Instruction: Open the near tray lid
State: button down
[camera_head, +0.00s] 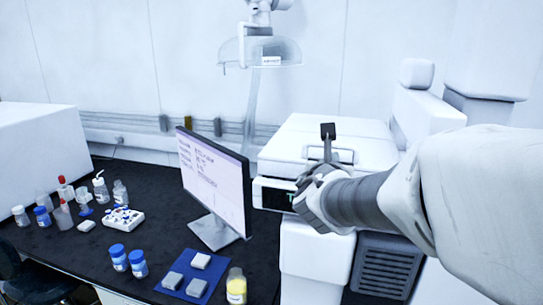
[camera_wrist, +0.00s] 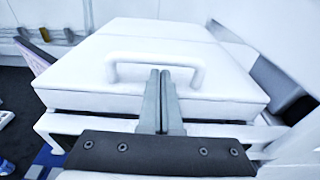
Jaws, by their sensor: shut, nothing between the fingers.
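The near tray lid (camera_wrist: 84,78) is a white, flat, box-like cover with a raised white bar handle (camera_wrist: 150,57). It lies closed on the instrument in the wrist view. In the head view the lid (camera_head: 370,152) is partly hidden by my arm, and its handle shows beside my fingers. My gripper (camera_wrist: 160,73) is shut and empty. Its two grey fingers lie side by side, with the tips overlapping the handle's middle in the wrist view. I cannot tell whether they touch it. In the head view my gripper (camera_head: 328,133) is over the lid's front part.
A monitor (camera_head: 213,180) stands left of the instrument on the black bench (camera_head: 150,250). A lamp-like hood (camera_head: 262,50) hangs above. The space above the lid looks clear.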

jog(key=shift+r, duration=0.1)
jog(key=shift+w+r+g+p, duration=0.1)
jog(key=shift+r+g+p, duration=0.35)
jog(key=shift+p, duration=0.6)
